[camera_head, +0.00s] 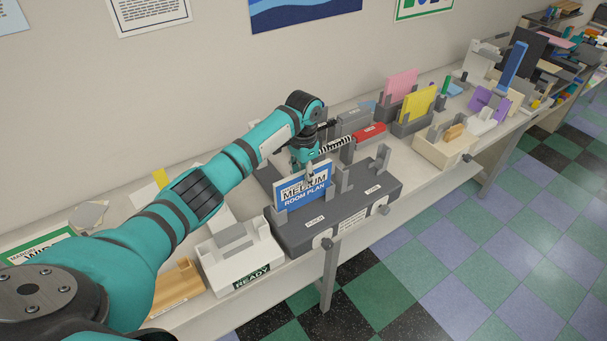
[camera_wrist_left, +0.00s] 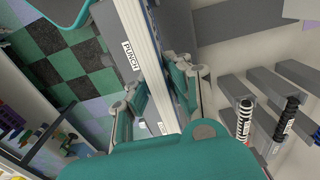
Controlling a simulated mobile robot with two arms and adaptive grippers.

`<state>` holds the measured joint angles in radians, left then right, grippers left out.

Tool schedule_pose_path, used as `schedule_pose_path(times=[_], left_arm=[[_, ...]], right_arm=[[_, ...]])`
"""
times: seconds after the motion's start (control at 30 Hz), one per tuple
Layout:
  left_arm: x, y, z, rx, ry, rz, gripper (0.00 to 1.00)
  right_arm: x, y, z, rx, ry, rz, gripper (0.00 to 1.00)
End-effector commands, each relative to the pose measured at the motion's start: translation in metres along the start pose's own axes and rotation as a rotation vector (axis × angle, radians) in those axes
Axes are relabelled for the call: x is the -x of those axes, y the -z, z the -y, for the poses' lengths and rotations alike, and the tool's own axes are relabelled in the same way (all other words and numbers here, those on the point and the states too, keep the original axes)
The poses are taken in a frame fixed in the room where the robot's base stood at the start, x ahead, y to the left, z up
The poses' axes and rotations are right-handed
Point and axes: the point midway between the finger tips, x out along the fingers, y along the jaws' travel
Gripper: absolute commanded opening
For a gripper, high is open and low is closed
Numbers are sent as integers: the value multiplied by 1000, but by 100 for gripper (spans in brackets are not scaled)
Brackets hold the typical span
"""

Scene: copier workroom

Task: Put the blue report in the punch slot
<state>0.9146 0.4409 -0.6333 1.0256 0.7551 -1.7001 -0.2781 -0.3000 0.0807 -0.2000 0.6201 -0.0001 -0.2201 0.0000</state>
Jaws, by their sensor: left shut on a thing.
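The blue report (camera_head: 305,196), with a white top band reading MEDIUM and the words ROOM PLAN, stands upright at the left, PUNCH-labelled side of a dark grey block (camera_head: 300,238). Small grey posts stand at its sides. I cannot tell whether its lower edge rests on the slot's bottom. My left gripper (camera_head: 311,173) is shut on the report's upper edge. In the left wrist view the report (camera_wrist_left: 150,45) shows nearly edge-on between the fingers (camera_wrist_left: 160,92), beside the PUNCH label (camera_wrist_left: 131,56). My right gripper is not in view.
A white READY tray (camera_head: 243,262) stands to the left. Grey holders with a red item (camera_head: 369,133), a yellow report (camera_head: 418,104) and a pink report (camera_head: 400,86) stand behind to the right. The table's front edge is close.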

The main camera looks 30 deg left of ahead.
Motion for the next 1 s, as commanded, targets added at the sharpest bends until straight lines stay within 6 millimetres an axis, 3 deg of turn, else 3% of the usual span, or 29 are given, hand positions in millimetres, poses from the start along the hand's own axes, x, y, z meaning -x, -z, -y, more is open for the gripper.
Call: schedule_pose_path(times=[0.83, 0.87, 1.0], left_arm=[[-21, 0, 0, -1, -1, -1, 0], [-21, 0, 0, -1, 0, -1, 16], [-21, 0, 0, 0, 0, -1, 34]], right_arm=[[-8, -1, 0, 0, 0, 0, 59], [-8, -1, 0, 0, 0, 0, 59], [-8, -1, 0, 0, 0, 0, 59]])
